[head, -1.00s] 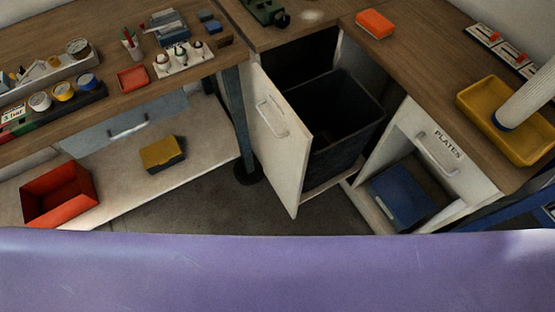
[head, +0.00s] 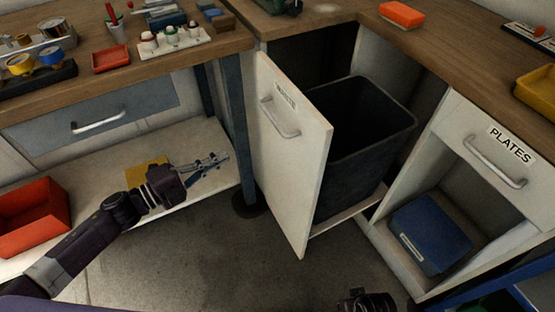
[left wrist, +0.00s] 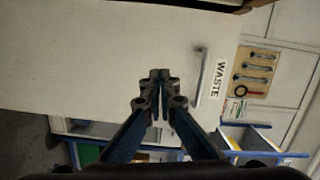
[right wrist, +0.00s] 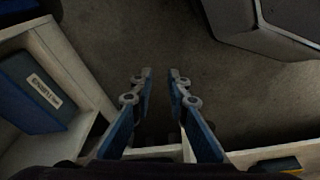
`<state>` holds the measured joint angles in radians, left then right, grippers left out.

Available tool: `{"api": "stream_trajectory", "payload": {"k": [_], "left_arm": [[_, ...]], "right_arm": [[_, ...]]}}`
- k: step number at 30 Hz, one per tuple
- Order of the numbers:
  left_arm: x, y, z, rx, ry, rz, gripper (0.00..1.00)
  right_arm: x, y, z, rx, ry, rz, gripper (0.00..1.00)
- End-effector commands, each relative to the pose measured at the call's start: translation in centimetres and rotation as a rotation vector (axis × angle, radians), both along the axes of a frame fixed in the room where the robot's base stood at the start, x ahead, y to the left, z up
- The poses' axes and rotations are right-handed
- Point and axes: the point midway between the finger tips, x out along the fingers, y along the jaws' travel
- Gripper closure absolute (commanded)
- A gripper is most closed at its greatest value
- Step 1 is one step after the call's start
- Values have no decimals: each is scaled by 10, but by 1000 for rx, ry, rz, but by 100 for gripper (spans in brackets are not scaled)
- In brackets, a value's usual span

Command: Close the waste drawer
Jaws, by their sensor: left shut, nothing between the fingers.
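The waste drawer (head: 290,160) stands pulled out under the corner of the worktop. It has a white front with a bar handle and a small label, and a black bin (head: 345,165) behind the front. My left gripper (head: 224,157) is shut and empty, to the left of the drawer front and apart from it. In the left wrist view the white front (left wrist: 100,50) with its WASTE label lies beyond my shut left fingertips (left wrist: 160,74). My right gripper (right wrist: 160,74) is open and empty above the floor; in the head view only part of its arm shows at the bottom edge.
A PLATES drawer (head: 495,150) is at the right, with a blue box (head: 430,233) in the open shelf below. A grey table leg (head: 229,130) stands left of the waste drawer. A red bin (head: 30,215) and a yellow box (head: 147,172) sit on the low left shelf. Floor in front is clear.

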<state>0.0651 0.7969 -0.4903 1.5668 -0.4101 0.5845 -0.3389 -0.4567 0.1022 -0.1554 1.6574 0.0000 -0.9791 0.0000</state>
Motion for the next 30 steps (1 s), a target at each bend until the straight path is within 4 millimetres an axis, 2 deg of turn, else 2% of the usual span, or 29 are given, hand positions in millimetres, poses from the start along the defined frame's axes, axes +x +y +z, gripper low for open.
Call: {"api": "stream_trajectory", "payload": {"k": [1,4,9,14,24,30], "left_arm": [[-8,-9,0,24,-50,-57,100],[-22,-22,11,51,-110,-134,100],[-28,-33,20,63,-142,-175,100],[-17,-51,22,61,-145,-173,100],[20,-114,21,61,-142,-172,100],[35,-139,20,61,-139,-171,100]], "right_arm": [[4,0,-6,1,-8,-1,85],[8,1,0,1,-12,-2,85],[10,1,6,1,-13,-2,85],[9,1,6,1,-13,-2,85],[9,1,3,1,-12,-2,85],[10,1,4,1,-14,-2,85]]}}
